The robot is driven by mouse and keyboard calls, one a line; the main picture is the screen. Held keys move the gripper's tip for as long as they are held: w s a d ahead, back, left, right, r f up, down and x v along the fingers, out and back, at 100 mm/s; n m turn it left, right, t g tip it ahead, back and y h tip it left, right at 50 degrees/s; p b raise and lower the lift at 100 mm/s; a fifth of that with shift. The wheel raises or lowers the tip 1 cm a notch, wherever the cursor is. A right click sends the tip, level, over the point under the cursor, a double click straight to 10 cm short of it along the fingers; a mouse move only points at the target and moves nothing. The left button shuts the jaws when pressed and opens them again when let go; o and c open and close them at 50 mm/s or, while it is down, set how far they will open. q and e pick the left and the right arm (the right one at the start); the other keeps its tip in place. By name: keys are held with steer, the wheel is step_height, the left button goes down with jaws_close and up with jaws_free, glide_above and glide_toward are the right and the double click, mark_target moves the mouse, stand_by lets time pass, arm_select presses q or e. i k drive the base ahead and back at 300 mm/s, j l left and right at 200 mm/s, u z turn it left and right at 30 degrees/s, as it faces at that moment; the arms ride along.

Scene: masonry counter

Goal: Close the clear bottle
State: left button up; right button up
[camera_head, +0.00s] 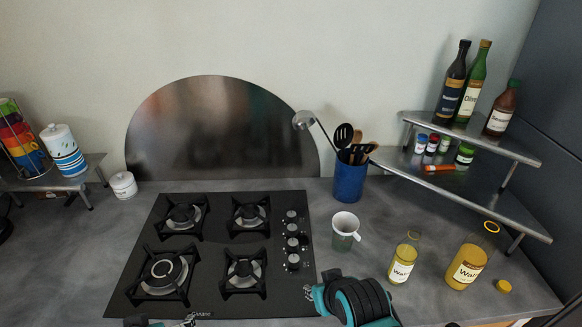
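Two clear bottles with pale labels and yellow liquid stand upright on the counter at the right. The larger clear bottle (467,267) has a yellow ring at its mouth and looks uncapped. The smaller clear bottle (402,264) also has yellow at its mouth; whether a cap is on is too small to tell. A loose yellow cap (503,286) lies on the counter right of the larger bottle. My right gripper (313,297) is at the bottom centre, left of both bottles and apart from them. My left gripper (188,320) barely shows at the bottom edge, far from the bottles. Neither gripper's opening is clear.
A grey-white mug (343,232) and a blue utensil holder (349,182) stand between the black hob (220,250) and the bottles. A corner shelf (470,190) holds dark bottles and small jars. A white canister (123,185) stands at the left. Counter around the cap is clear.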

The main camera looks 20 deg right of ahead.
mark_target(404, 259)
steer(key=z, duration=1.65)
